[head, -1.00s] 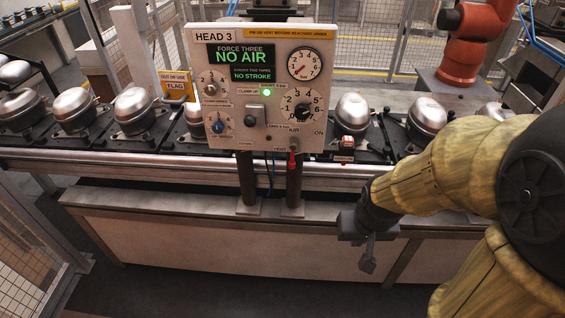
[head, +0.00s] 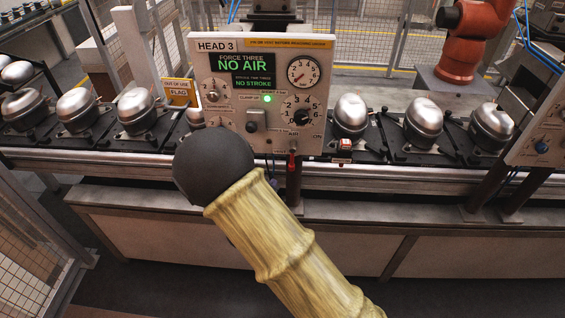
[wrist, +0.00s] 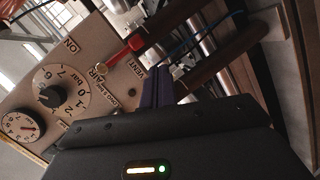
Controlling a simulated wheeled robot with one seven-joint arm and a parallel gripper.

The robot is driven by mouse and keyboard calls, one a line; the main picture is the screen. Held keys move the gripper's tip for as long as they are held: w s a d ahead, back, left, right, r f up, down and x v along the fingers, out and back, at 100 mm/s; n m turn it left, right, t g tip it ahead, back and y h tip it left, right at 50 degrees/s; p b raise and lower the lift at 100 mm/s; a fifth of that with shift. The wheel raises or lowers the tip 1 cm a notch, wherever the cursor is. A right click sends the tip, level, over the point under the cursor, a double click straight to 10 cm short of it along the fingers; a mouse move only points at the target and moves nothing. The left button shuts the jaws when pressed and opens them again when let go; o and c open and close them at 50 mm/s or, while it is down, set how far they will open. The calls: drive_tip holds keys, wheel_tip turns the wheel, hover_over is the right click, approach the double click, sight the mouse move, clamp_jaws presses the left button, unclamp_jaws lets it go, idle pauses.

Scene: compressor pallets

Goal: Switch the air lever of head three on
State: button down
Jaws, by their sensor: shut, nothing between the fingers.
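The head 3 control panel (head: 262,95) stands at the centre of the head view, with a screen (head: 243,67) reading "NO AIR" and "NO STROKE". The air lever (head: 292,165) has a red handle and hangs down from the panel's lower edge, near the VENT mark. It also shows in the wrist view as a red handle (wrist: 130,46), angled to the upper right. My gripper (wrist: 158,72) has its dark fingers closed together, just below and right of the lever in that picture, apart from it.
A conveyor (head: 420,170) with several silver compressors runs behind and beside the panel. Another panel (head: 545,135) stands at the right edge. A mesh fence (head: 35,235) is at the left.

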sight(292, 160)
drive_tip(key=s+a+n+t, duration=0.1)
drive_tip(key=s+a+r+n+t+h, duration=0.1)
drive_tip(key=a+n+t, duration=0.1)
drive_tip(key=shift+s+a+r+t+h, duration=0.3)
drive_tip(key=shift+s+r, duration=0.1)
drive_tip(key=shift+p, duration=0.3)
drive_tip(key=p+x, duration=0.3)
drive_tip(key=x, duration=0.7)
drive_tip(key=d+p, duration=0.2)
drive_tip(key=d, duration=0.1)
drive_tip(key=shift+d, duration=0.3)
drive_tip(key=shift+d+f, duration=0.15)
drive_tip(key=shift+d, duration=0.05)
